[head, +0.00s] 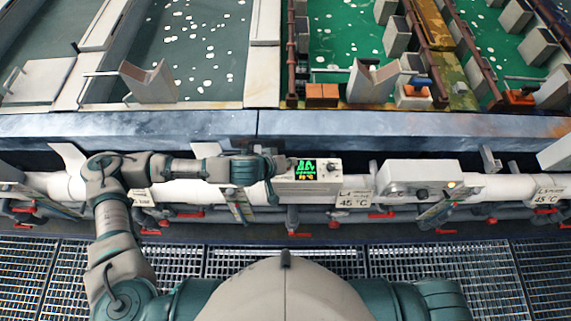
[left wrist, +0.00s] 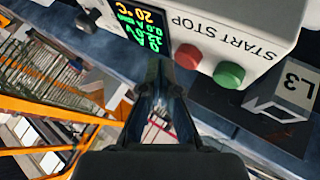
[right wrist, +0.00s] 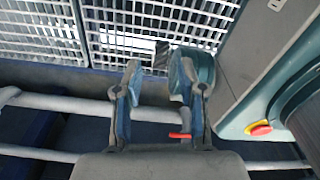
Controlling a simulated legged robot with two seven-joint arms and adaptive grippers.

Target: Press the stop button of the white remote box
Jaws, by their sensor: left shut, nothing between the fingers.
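The white remote box (head: 326,183) sits on the white pipe in the head view, with a lit display (head: 305,168). In the left wrist view the box (left wrist: 262,18) shows a red button (left wrist: 188,56) and a green button (left wrist: 229,75) below upside-down START and STOP lettering. My left gripper (head: 282,165) is at the box's left end in the head view. In the left wrist view its fingers (left wrist: 160,66) are shut and empty, their tips just left of the red button in the picture; contact cannot be told. My right gripper (right wrist: 158,76) is open and empty, away from the box.
A second pale box (head: 420,172) stands further right on the pipe. A label plate (head: 353,200) hangs beside the remote box. Red valve handles (head: 381,214) line the lower pipes. Tanks with a blue-grey rim (head: 400,126) lie behind. Grated floor (head: 430,265) is in front.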

